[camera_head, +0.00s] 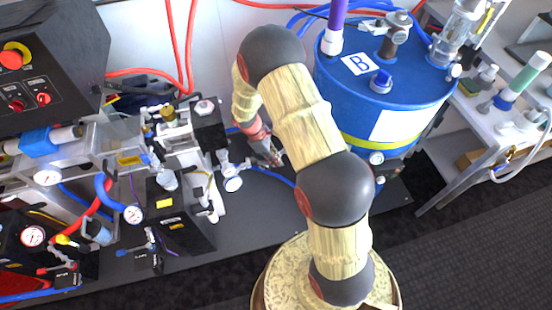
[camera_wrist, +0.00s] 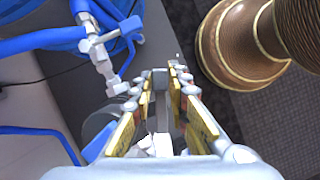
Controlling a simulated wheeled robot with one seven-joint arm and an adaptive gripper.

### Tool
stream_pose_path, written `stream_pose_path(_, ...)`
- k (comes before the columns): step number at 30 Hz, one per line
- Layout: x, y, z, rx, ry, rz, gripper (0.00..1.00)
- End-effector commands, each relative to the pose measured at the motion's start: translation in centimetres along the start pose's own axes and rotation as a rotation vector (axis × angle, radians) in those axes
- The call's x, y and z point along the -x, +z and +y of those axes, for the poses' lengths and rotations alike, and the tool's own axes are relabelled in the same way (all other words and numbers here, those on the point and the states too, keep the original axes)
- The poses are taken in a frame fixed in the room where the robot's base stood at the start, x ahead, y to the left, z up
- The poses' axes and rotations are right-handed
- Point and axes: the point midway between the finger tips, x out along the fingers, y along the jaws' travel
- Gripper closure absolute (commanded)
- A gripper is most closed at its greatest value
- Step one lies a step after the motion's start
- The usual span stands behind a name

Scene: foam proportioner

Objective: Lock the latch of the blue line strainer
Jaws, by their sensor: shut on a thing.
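My gripper (camera_head: 272,160) reaches down behind my arm, beside the fittings left of the blue drum. In the wrist view its two fingers (camera_wrist: 166,76) run close together with yellow pads along them. They are shut on a small grey piece (camera_wrist: 160,82), which looks like part of the latch, but I cannot tell for sure. A blue line (camera_head: 272,176) runs by the gripper in the head view. The strainer's body cannot be made out clearly; the gripper and arm cover much of that spot.
A blue drum (camera_head: 350,115) marked B stands right of the gripper. Gauges, valves and dark boxes (camera_head: 178,215) crowd the left. In the wrist view, a metal valve fitting (camera_wrist: 100,52) with blue hoses is close on the left. A white bench (camera_head: 500,130) stands at the right.

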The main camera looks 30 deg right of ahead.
Motion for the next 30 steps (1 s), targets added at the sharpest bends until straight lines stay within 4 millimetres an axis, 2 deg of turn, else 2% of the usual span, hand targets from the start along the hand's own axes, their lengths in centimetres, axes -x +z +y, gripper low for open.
stream_pose_path(8,0.1,0.0,-0.1,-0.020,-0.008,0.000,1.00)
stream_pose_path(14,0.1,0.0,-0.3,-0.099,-0.041,0.001,1.00)
stream_pose_path(30,0.4,-0.5,-2.0,-0.542,-0.225,0.001,1.00)
